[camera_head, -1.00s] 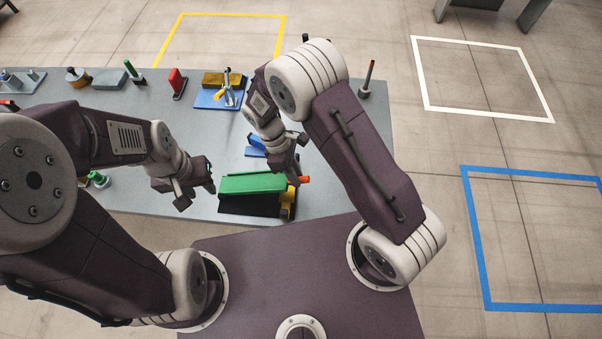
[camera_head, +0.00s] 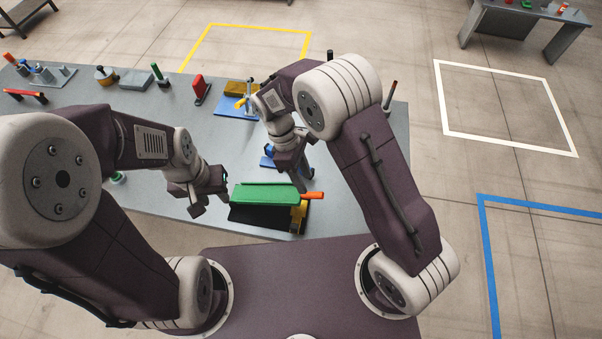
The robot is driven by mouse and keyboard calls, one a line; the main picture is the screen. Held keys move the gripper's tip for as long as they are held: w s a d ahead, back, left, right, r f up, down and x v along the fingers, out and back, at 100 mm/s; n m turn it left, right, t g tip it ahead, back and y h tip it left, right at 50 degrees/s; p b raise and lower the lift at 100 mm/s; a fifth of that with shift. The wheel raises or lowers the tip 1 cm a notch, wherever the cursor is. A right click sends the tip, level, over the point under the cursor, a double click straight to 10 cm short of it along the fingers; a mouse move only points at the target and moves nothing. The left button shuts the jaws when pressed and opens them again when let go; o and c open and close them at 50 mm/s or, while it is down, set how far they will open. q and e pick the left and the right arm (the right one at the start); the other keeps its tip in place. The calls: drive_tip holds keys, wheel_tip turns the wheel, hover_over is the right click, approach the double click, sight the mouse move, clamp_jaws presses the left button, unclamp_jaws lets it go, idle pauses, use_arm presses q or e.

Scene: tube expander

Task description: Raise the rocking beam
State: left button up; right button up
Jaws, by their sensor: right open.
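A green beam (camera_head: 265,194) lies over a black base (camera_head: 265,217) at the table's near edge. A yellow part (camera_head: 298,216) is at its right end, and an orange tip (camera_head: 314,196) sticks out to the right. My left gripper (camera_head: 210,203) is just left of the green beam, with its two fingers apart and nothing seen between them. My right gripper (camera_head: 300,183) is open and points down over the right end of the beam, close to the orange tip. Whether it touches anything is hidden by its own fingers.
A blue piece (camera_head: 268,161) stands behind the beam. The table's right part is clear.

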drive_tip(key=v, duration=0.4)
drive_tip(key=shift+a+r, duration=0.1)
drive_tip(key=shift+r, duration=0.05)
